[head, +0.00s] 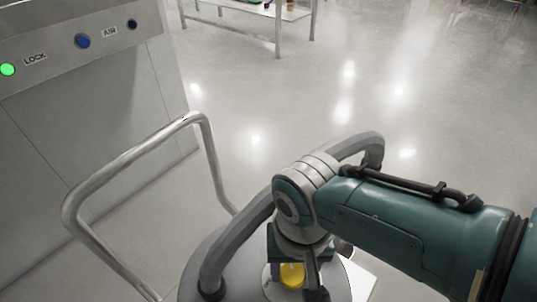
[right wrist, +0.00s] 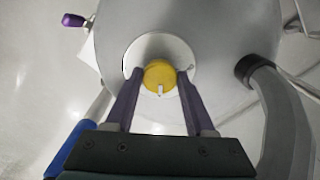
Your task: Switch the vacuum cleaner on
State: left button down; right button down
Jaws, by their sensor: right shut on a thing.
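The vacuum cleaner (head: 230,258) stands below me, with a round grey top that also shows in the right wrist view (right wrist: 225,40). On the top is a round white plate (right wrist: 146,47) with a yellow rotary knob (right wrist: 159,73). The knob's pale pointer mark faces the bottom of the right wrist view. The knob also shows in the head view (head: 292,274), partly covered by my fingers. My right gripper (right wrist: 160,80) is shut on the yellow knob, one finger on each side. My left gripper is not in view.
A thick grey handle (head: 240,236) arches over the vacuum's top, close to my right wrist. A metal tube push handle (head: 135,155) rises on the left. A steel cabinet (head: 90,120) with a lit green button stands beyond it. The floor behind is open up to a metal table (head: 278,30).

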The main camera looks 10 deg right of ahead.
aim_at(293, 274)
dwell(0.5)
jog(key=shift+c, duration=1.3)
grip_release()
notch_tip(293, 274, up, 10)
jog(key=p, duration=0.7)
